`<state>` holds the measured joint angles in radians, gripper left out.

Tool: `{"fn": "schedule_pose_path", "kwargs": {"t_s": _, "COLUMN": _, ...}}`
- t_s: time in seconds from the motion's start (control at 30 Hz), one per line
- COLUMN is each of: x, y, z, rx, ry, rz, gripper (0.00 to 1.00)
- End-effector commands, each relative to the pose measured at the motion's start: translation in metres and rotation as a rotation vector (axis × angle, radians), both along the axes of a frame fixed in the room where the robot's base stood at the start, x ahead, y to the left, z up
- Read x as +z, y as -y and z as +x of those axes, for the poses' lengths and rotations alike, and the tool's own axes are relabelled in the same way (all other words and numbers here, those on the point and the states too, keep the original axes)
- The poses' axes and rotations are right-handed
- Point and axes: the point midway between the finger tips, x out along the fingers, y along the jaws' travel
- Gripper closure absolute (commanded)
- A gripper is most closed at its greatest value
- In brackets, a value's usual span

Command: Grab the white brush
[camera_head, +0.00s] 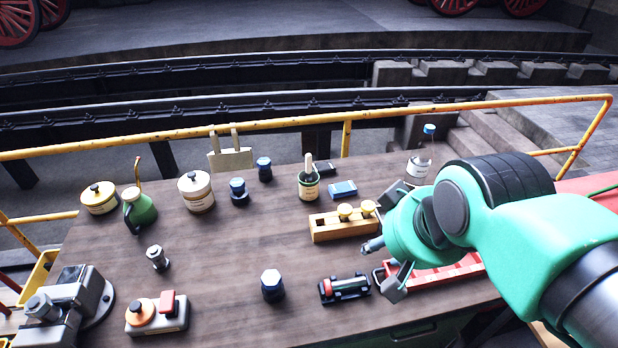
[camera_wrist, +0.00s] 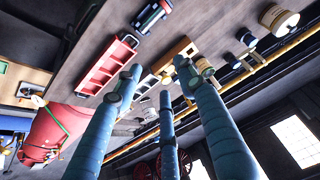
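No other clearly white brush shows; a blue-topped stick (camera_head: 429,131) rises from a white jar (camera_head: 417,170) at the back right. My gripper (camera_head: 376,262) is right of and nearer than the bottle, beside the wooden block with yellow knobs (camera_head: 338,226). In the wrist view the fingers of my gripper (camera_wrist: 158,76) are spread, with nothing seen held between them. The brush cannot be told clearly there.
A red tray (camera_head: 440,272) lies under my arm. Jars, a green oil can (camera_head: 139,212) and a blue box (camera_head: 343,189) stand behind. A yellow railing (camera_head: 250,124) borders the back.

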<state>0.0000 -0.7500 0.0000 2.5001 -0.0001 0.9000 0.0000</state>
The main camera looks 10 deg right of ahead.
Motion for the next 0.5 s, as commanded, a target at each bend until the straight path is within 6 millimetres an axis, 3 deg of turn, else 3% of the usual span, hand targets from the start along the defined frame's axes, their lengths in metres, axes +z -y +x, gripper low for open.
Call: {"fn": "schedule_pose_path", "kwargs": {"t_s": 0.5, "x": 0.0033, "y": -0.0002, "z": 0.003, "rx": -0.001, "ry": -0.003, "rz": 0.0, "gripper": 0.61}}
